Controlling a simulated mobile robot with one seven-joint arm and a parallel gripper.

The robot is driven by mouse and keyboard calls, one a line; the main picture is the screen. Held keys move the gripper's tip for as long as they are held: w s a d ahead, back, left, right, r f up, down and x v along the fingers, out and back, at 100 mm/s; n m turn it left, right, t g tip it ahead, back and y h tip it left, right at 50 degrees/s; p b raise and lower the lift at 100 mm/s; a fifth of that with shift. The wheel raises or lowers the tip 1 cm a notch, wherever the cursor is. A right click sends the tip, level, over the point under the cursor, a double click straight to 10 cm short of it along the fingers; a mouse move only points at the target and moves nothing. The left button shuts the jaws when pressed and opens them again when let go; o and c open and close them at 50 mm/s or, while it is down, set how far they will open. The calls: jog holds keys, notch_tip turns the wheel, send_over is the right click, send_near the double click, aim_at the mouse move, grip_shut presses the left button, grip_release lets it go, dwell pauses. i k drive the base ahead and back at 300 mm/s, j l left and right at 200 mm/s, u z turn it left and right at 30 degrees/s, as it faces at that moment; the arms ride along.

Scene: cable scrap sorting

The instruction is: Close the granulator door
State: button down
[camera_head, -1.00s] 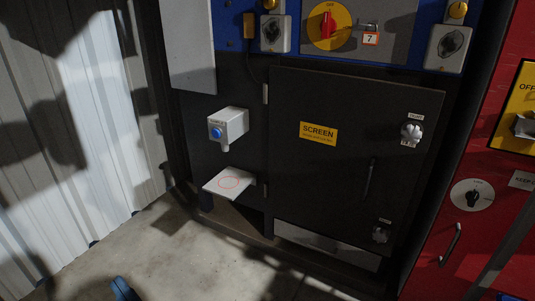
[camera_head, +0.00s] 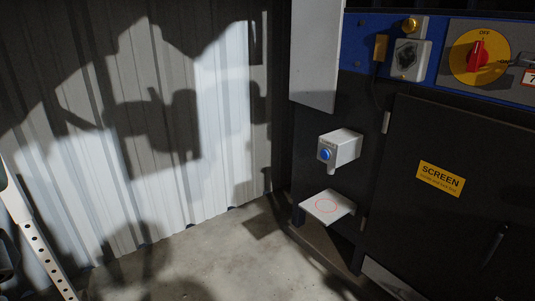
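The granulator door (camera_head: 445,235) is a dark panel with a yellow SCREEN label (camera_head: 440,179), at the right of the head view. Its hinges show on its left edge, and a dark bar handle (camera_head: 494,246) is at the lower right. The door looks flush with the machine front, but its right edge and latches are outside the frame, so I cannot tell whether it is latched. My gripper is not in view.
A white box with a blue button (camera_head: 326,154) sticks out left of the door, above a small white shelf (camera_head: 328,207) with a red circle. A red rotary switch (camera_head: 479,55) is above. Corrugated wall (camera_head: 215,130) stands left; a perforated white post (camera_head: 42,250) is lower left. Concrete floor (camera_head: 225,258) between is clear.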

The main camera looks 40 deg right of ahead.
aim_at(453, 212)
jog(key=z, duration=1.7)
jog(key=i+l+z, duration=0.25)
jog(key=z, duration=0.15)
jog(key=i+l+z, duration=0.15)
jog(key=i+z, duration=0.2)
jog(key=i+l, duration=0.2)
jog(key=i, duration=0.05)
